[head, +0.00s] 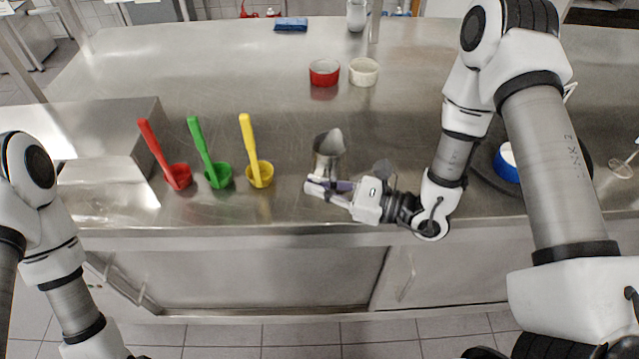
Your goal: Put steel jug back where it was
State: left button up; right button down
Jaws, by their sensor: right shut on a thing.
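The steel jug (328,150) stands upright near the front edge of the steel counter, in the middle of the head view. My right gripper (328,187) reaches in from the right, low at the jug's near side, and is shut on it. Its fingers cover the jug's lower front, so the exact grip and whether the base touches the counter cannot be told. My left arm shows at the left edge, but its gripper is out of view.
Red (178,177), green (218,177) and yellow (260,174) scoops lie left of the jug. A red ramekin (324,72) and a white ramekin (363,72) stand behind it. A blue cloth (291,24) lies at the back. The counter between is clear.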

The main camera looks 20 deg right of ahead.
jog(key=shift+f, duration=0.15)
jog(key=c, duration=1.3)
grip_release()
